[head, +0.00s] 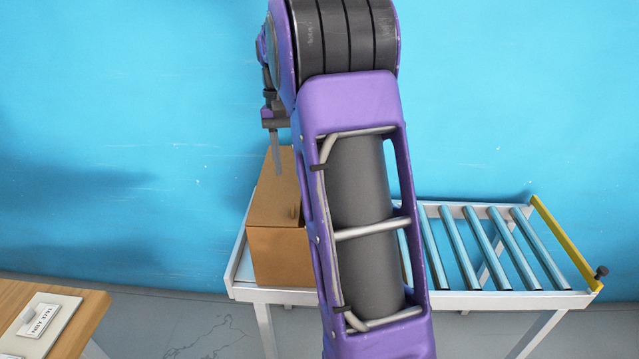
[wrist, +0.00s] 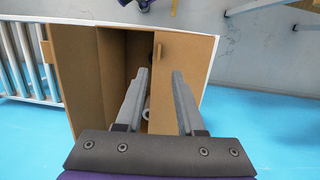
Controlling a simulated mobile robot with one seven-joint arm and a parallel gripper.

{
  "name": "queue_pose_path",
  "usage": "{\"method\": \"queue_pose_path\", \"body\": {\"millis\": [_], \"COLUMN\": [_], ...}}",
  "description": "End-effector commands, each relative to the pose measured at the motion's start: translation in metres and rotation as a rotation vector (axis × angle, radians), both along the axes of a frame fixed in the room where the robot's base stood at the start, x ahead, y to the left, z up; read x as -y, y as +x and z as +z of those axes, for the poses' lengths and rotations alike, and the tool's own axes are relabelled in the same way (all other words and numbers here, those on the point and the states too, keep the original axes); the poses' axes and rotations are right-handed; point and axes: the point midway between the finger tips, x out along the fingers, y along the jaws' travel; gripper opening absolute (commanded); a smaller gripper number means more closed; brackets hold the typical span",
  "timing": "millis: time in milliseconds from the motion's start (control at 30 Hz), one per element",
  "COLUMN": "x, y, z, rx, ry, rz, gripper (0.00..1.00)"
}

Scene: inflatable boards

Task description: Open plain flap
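A brown cardboard box (head: 281,256) stands at the left end of the roller table, partly hidden behind my arm in the head view. In the wrist view, a plain brown panel (wrist: 76,80) lies along the box's left side. A second panel (wrist: 188,65) on the right has a small raised tab near its inner edge. Between them is a dark gap into the box. My gripper (wrist: 160,72) is open and empty, its fingers over the gap and the right panel. In the head view it (head: 277,150) points down beside the box's upper part; contact cannot be told.
The roller table (head: 490,250) has bare rollers to the right and a yellow end bar (head: 565,242). A wooden table (head: 85,318) with a labelled plate (head: 42,326) is at lower left. A small round object (wrist: 147,112) shows between the fingers. The blue wall is behind.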

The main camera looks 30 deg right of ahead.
Motion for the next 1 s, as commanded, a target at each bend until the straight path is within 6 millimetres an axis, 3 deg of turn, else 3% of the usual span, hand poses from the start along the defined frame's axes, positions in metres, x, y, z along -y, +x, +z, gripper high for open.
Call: {"method": "queue_pose_path", "body": {"millis": [33,167,367,800,1000], "x": [0.003,0.003,0.002,0.001,0.001], "y": [-0.003,-0.003,-0.004,-0.006,-0.007], "z": [0.069,0.067,0.036,-0.059,-0.092], "rx": [0.132,0.13,0.121,0.123,0.124], "ry": [-0.03,-0.024,-0.02,-0.021,-0.022], "rz": [-0.002,0.003,0.005,0.006,0.006], "gripper": [0.38,0.38,0.38,0.38,0.38]}}
